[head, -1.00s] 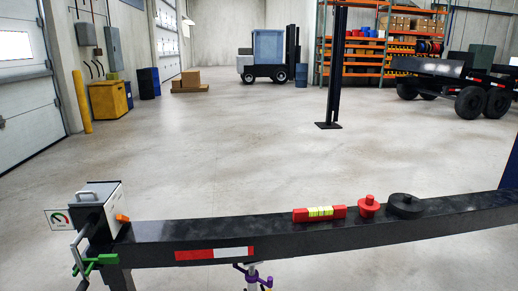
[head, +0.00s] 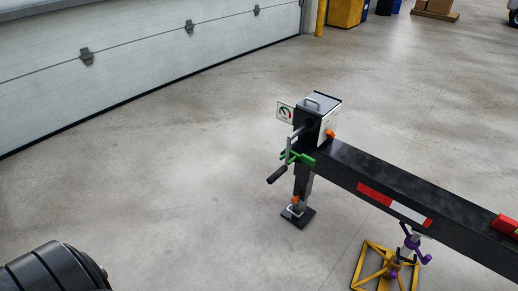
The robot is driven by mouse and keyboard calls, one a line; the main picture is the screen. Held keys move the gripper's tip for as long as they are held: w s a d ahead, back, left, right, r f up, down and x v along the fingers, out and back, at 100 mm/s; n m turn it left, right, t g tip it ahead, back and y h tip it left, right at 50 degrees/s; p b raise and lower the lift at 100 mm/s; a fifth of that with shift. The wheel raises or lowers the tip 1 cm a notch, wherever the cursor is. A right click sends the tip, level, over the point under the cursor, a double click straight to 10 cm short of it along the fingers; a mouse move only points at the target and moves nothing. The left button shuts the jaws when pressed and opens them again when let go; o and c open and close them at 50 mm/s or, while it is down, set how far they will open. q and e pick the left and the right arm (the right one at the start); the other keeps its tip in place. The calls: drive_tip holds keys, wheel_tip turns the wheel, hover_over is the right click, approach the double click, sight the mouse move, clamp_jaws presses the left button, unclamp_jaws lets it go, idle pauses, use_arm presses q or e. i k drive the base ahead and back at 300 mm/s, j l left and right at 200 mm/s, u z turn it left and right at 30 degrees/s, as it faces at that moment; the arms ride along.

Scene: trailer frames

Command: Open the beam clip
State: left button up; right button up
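A black beam (head: 385,185) runs from the middle of the head view to the lower right. At its left end stands a jack with a white and black box top (head: 318,112), a crank handle (head: 277,175) and a foot plate (head: 298,214) on the floor. A green clip-like part (head: 299,156) sits by the crank, at the beam end. A small orange part (head: 331,134) is on the box near the beam, and another orange part (head: 295,201) is low on the jack leg. I cannot tell which is the beam clip. Neither gripper is in view.
A yellow stand (head: 372,268) with a purple-handled screw (head: 413,245) is under the beam. A red object (head: 507,224) lies on the beam at the right edge. A dark rounded shape fills the lower left corner. The floor left of the jack is clear, up to a white door (head: 120,60).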

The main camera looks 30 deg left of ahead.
sight(296, 159)
drive_tip(key=u, duration=0.65)
